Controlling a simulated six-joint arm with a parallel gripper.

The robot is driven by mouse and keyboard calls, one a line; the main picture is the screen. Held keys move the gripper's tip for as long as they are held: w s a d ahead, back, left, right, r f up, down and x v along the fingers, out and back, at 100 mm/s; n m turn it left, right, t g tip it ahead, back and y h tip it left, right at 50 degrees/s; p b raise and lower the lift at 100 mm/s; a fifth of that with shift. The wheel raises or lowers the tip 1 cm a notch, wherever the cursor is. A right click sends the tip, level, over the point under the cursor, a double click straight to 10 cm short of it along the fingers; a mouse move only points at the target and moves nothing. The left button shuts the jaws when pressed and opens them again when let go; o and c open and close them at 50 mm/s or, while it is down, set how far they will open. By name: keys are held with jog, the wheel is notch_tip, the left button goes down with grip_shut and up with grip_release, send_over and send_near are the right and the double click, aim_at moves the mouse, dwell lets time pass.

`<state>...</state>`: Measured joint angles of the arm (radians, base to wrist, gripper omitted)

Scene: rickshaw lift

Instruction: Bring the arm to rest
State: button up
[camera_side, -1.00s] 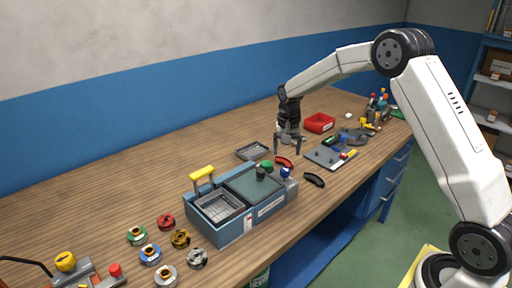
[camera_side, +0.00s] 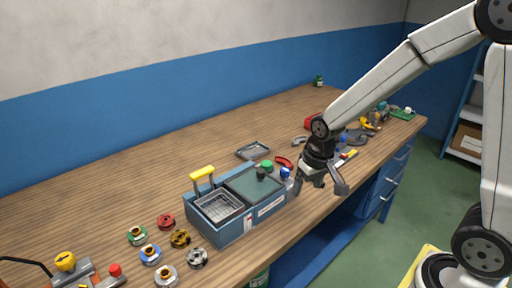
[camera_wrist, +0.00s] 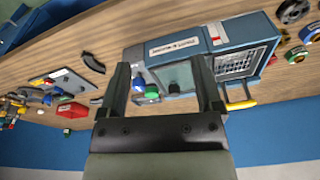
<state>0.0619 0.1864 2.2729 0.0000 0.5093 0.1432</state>
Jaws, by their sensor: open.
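My gripper (camera_side: 322,188) is open and empty in the side view, above the front edge of the wooden workbench (camera_side: 120,195), just right of the blue station. In the wrist view my gripper (camera_wrist: 165,85) spreads its two fingers, with the blue station (camera_wrist: 235,35) beyond them. The station (camera_side: 222,232) holds a wire basket and a dark green panel, and has a yellow-topped handle (camera_side: 202,172). The gripper and arm hide part of the bench behind them.
Several wire spools (camera_side: 166,221) lie left of the station. A grey tray (camera_side: 253,150) lies behind it. A red bin (camera_wrist: 73,109) and a grey board (camera_wrist: 62,82) lie beyond my gripper. The bench's back left is clear.

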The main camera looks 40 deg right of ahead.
jog(key=s+a+f+n, duration=0.1)
jog(key=s+a+n, duration=0.1)
jog(key=s, duration=0.5)
jog(key=shift+s+t, duration=0.2)
jog(key=shift+t, duration=0.1)
